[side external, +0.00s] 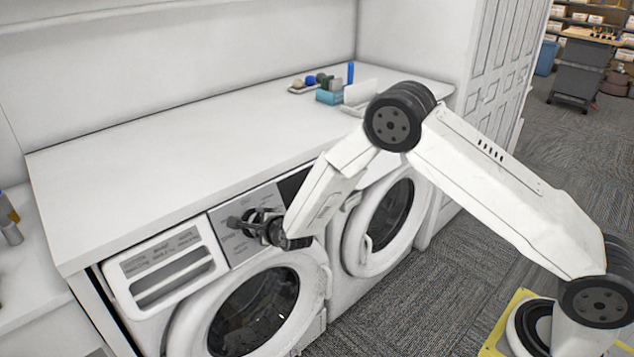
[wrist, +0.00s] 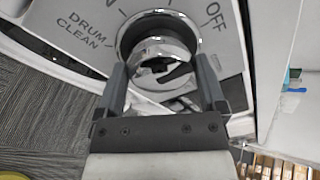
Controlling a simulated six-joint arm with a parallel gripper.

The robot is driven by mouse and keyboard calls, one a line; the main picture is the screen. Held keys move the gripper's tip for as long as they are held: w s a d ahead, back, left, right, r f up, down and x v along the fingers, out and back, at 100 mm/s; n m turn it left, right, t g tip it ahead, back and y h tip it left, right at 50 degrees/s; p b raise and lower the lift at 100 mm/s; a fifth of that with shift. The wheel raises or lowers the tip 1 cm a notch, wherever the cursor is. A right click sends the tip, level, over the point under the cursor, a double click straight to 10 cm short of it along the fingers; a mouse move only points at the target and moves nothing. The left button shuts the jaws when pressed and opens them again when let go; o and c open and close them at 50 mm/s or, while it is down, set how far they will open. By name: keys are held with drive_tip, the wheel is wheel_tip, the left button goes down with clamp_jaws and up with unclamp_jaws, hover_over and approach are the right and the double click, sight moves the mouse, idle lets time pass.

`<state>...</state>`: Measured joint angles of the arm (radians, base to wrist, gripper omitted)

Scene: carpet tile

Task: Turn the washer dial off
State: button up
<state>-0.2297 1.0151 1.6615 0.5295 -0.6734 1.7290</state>
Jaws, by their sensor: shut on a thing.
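The washer dial (wrist: 158,38) is a round chrome knob on the grey control panel (wrist: 75,20). Printed labels around it include "OFF" at its upper right and "DRUM CLEAN" at its left in the wrist view. My gripper (wrist: 162,75) is shut on the dial, with one dark finger on each side of it. In the side external view, my gripper (side external: 262,226) is at the panel of the left washer (side external: 180,320), and it largely hides the dial there. I cannot tell exactly which label the dial points to.
A second front-loading machine (side external: 358,235) stands to the right. The white countertop (side external: 190,150) above is mostly bare, with a blue box (side external: 328,96) and small items at its back right. A drawer front (side external: 165,275) is left of the panel. Grey carpet (side external: 400,315) lies in front.

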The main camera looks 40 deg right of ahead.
drive_tip(key=o, duration=0.9)
drive_tip(key=shift+o, duration=0.2)
drive_tip(key=shift+s+r, duration=0.1)
drive_tip(key=shift+s, duration=0.1)
drive_tip(key=d+v, duration=0.1)
drive_tip(key=v, duration=0.6)
drive_tip(key=shift+s+a, duration=0.2)
drive_tip(key=shift+a, duration=0.3)
drive_tip(key=shift+r, duration=0.15)
drive_tip(key=s+d+r+n+g, duration=0.2)
drive_tip(key=s+d+n+g, duration=0.1)
drive_tip(key=s+n, duration=0.5)
drive_tip(key=s+d+r+n+g+y, duration=0.1)
drive_tip(key=s+d+r+n+g, duration=0.1)
drive_tip(key=s+n, duration=0.6)
drive_tip(key=s+d+r+n+g, duration=0.2)
drive_tip(key=s+d+n+g, duration=0.2)
drive_tip(key=s+n, duration=0.4)
drive_tip(key=shift+s+d+r+g+y, duration=0.2)
drive_tip(key=shift+s+r+g+y, duration=0.2)
drive_tip(key=shift+s, duration=0.45)
